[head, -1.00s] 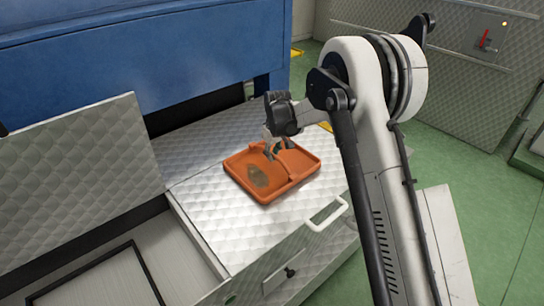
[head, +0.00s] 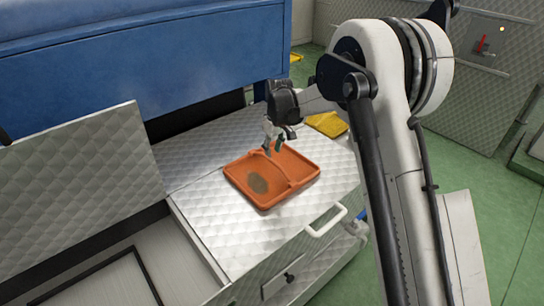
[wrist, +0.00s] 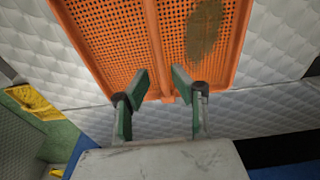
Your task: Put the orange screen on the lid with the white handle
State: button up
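The orange screen (head: 272,176) is a shallow perforated tray with a central bar and a dark brownish stain. It lies flat on the quilted metal lid with the white handle (head: 215,215). The white handle (head: 326,221) is at the lid's front right edge. My gripper (head: 272,143) is at the screen's back edge, seemingly just above it. In the wrist view, my gripper (wrist: 160,82) is open, with its green-padded fingers apart on either side of the end of the screen's bar (wrist: 157,50).
A raised quilted metal panel (head: 80,185) stands at the left, by an open compartment (head: 125,265). A blue machine body (head: 150,65) rises behind the lid. A yellow object (head: 328,123) lies behind the screen at the right. Green floor is at the far right.

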aim_at(274, 162)
jog(key=s+d+r+m+t, duration=0.1)
jog(key=s+d+r, duration=0.35)
jog(key=r, duration=0.45)
jog(key=s+d+r+m, duration=0.1)
jog(key=s+d+r, duration=0.35)
jog(key=r, duration=0.35)
jog(key=s+d+r+m+t, duration=0.1)
jog(key=s+d+r, duration=0.2)
jog(key=s, duration=0.2)
jog(key=s+d+r+m+t, duration=0.1)
jog(key=s+d+r, duration=0.1)
jog(key=s+r, duration=0.3)
jog(key=s+d+f+m+t, duration=0.1)
jog(key=s+d, duration=0.3)
jog(key=s, duration=0.7)
jog(key=s+d+f+m+t, duration=0.2)
jog(key=s+d+f+m, duration=0.1)
jog(key=s, duration=0.9)
jog(key=shift+s+d+f+h+p, duration=0.2)
jog(key=shift+d+f+h+p, duration=0.2)
jog(key=shift+d, duration=0.25)
notch_tip(274, 162, up, 6)
jog(key=p, duration=0.6)
